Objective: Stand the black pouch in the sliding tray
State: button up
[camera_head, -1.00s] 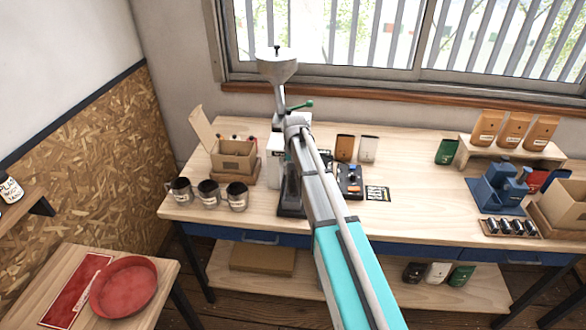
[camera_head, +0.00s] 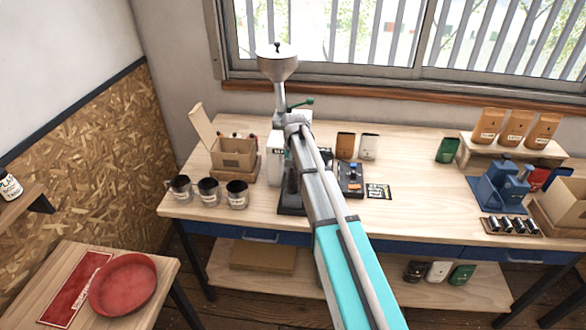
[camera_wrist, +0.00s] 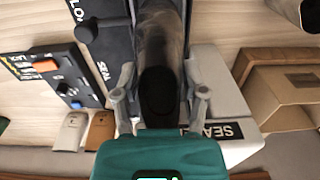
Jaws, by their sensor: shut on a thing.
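The black pouch (camera_wrist: 158,85) is between the two fingers of my gripper (camera_wrist: 160,97) in the wrist view, and they are shut on it. In the head view my arm hides both the pouch and the gripper. A dark flat base (camera_wrist: 97,25) with white lettering lies beside the pouch in the wrist view; it also shows beside my arm in the head view (camera_head: 289,200). I cannot tell which part of it is the sliding tray, or whether the pouch touches it. The white sealer body (camera_wrist: 222,85) stands close by my gripper.
A control box (camera_head: 350,180) with knobs, a brown pouch (camera_head: 345,145) and a white pouch (camera_head: 368,147) stand right of my arm. Several mugs (camera_head: 209,191) and an open carton (camera_head: 233,158) are on the left. The bench's middle right is clear.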

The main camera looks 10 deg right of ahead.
jog(key=shift+f+b, duration=2.05)
jog(key=shift+f, duration=0.2)
jog(key=o, duration=0.9)
jog(key=shift+o, duration=0.3)
jog(key=shift+r, duration=0.15)
jog(key=shift+r+p, duration=3.4)
jog(key=shift+p, duration=0.1)
jog(key=s+f+n+b, duration=0.3)
jog(key=s, duration=2.6)
jog(key=shift+n, duration=0.3)
